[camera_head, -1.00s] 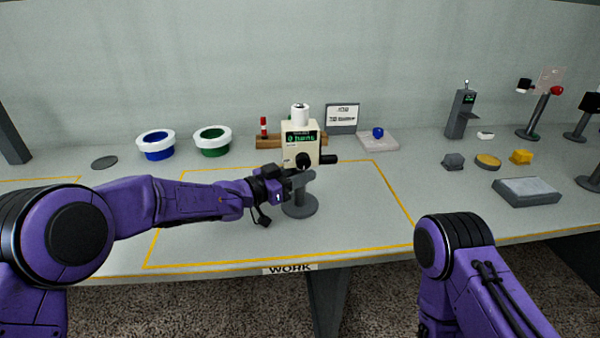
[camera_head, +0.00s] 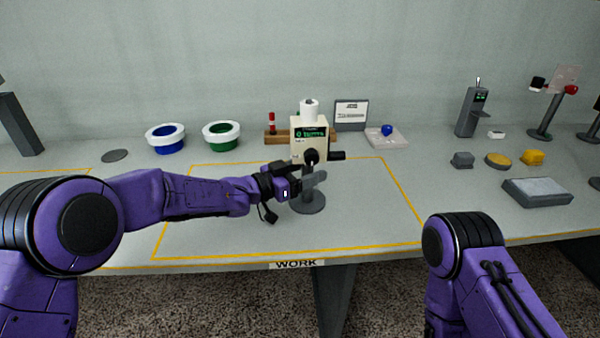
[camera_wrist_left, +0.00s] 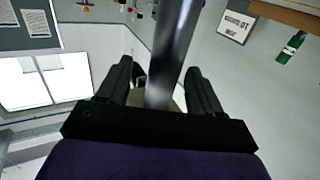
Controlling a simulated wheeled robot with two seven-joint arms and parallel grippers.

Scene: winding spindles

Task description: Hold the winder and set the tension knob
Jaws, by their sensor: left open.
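The winder (camera_head: 309,128) is a cream box with a green-lit display, on a grey post with a round base (camera_head: 308,206). A white spool (camera_head: 309,108) sits on top and a black crank handle (camera_head: 338,155) sticks out right. A round black knob (camera_head: 311,157) shows low on its front face. My left gripper (camera_head: 308,180) is at the post, below the box, with its jaws open. In the left wrist view the grey post (camera_wrist_left: 172,60) runs between the two fingers (camera_wrist_left: 160,68); contact cannot be told. My right gripper is out of view.
Blue (camera_head: 165,139) and green (camera_head: 221,135) white-rimmed bowls stand at the back left. A wooden rack (camera_head: 276,139), a sign (camera_head: 351,114) and a pale tray (camera_head: 387,139) are behind. Grey and yellow blocks lie right. The yellow-outlined work area (camera_head: 375,215) is clear right of the base.

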